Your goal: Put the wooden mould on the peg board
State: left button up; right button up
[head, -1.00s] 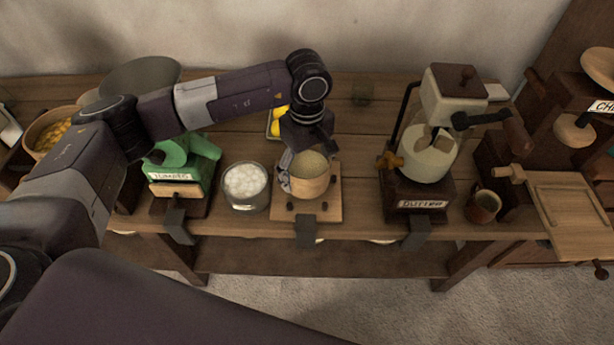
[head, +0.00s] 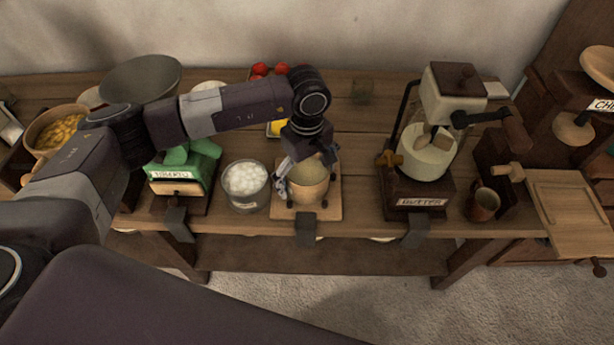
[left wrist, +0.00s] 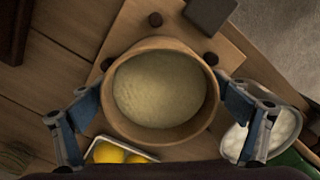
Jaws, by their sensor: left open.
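The wooden mould (head: 309,183) is a round tan tub filled with pale, grainy stuff. It stands upright over the peg board (head: 334,208), a light wooden board with dark pegs at the front of the bench. In the left wrist view the mould (left wrist: 160,132) fills the middle, with pegs showing around it on the board (left wrist: 225,45). My left gripper (head: 308,172) is open, its fingers on either side of the mould; in the left wrist view the gripper (left wrist: 160,103) straddles the mould. The mould's underside is hidden. My right gripper is out of view.
A tin of white balls (head: 245,183) stands close left of the board, beside a green scale (head: 185,170). A lemon tray (head: 277,131) lies behind. A butter churn (head: 428,160) and mug (head: 484,204) stand right. Bare bench lies between board and churn.

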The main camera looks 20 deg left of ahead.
pick_arm(q)
jog(key=shift+r, duration=0.35)
notch_tip(320, 180, up, 12)
jog(key=b, duration=0.2)
jog(key=shift+f+b, duration=0.2)
jog(key=shift+b, duration=0.1)
